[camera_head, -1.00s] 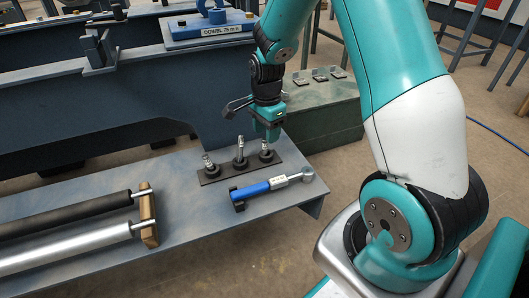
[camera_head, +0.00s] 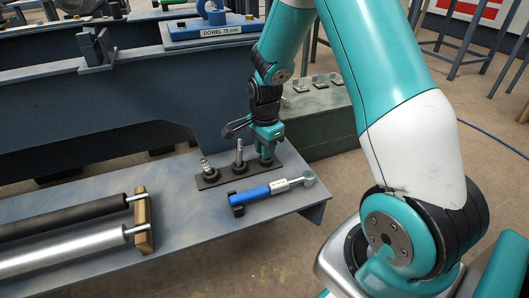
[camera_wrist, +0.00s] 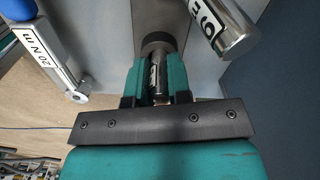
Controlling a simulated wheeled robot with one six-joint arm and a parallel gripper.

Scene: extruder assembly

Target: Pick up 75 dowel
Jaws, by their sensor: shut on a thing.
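My gripper (camera_head: 267,137) points down over the right end of the dark holder plate (camera_head: 224,181) on the bench. It is shut on the right-hand dowel; in the wrist view this dowel (camera_wrist: 157,80), with a partly hidden white label, stands between the teal fingers. The dowel still appears to be in its round black seat. Its size marking cannot be read. The middle dowel (camera_head: 239,153) and the left dowel (camera_head: 206,166) stand in their own seats. The middle one seems to be the labelled metal cylinder (camera_wrist: 224,32) in the wrist view.
A blue torque wrench (camera_head: 262,191) lies in front of the holder plate. Black and silver rollers (camera_head: 62,245) with a wooden end block (camera_head: 142,221) are at left. A sign (camera_head: 221,30) reading DOWEL 75 mm is on a blue plate behind. The bench's front middle is clear.

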